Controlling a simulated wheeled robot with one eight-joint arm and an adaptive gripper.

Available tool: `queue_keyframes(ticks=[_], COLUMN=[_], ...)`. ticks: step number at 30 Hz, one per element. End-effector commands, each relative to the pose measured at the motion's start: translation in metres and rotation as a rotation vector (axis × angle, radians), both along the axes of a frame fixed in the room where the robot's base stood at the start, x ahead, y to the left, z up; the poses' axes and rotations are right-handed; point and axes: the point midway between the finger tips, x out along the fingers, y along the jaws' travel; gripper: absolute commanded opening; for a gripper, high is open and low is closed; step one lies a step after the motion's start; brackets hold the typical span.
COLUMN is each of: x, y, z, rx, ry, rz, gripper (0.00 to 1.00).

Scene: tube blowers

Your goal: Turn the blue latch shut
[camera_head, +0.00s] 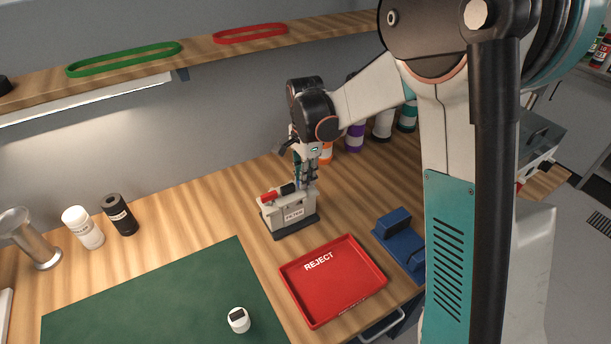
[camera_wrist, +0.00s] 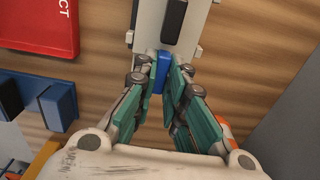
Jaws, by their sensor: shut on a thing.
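The box labelled FILTER (camera_head: 291,214) stands on the wooden bench, with a red part and a black part on its top. My gripper (camera_head: 305,180) points down at the right end of the box top. In the wrist view my gripper (camera_wrist: 163,66) has its teal-lined fingers closed on either side of the blue latch (camera_wrist: 160,76), at the near end of the pale box top (camera_wrist: 186,42). The latch is partly hidden by the fingers, and its exact angle is hard to tell. In the head view the fingers mostly cover it.
A red REJECT tray (camera_head: 335,285) lies in front of the box, with a blue block-shaped fixture (camera_head: 399,239) to its right. Several coloured bottles (camera_head: 355,138) stand behind my gripper. A green mat (camera_head: 160,300) with a small white jar (camera_head: 239,320) lies at the front left.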

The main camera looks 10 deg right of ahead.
Motion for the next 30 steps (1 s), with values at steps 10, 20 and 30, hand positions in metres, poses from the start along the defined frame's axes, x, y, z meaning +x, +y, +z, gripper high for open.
queue_keyframes(ticks=[10,20,30], x=[0.000,0.000,0.000], y=[0.000,0.000,0.000], z=[0.000,0.005,0.064], rx=[0.001,0.000,0.000], ry=[-0.001,-0.001,0.000], rz=[0.000,0.001,0.001], gripper=[0.32,0.32,0.32])
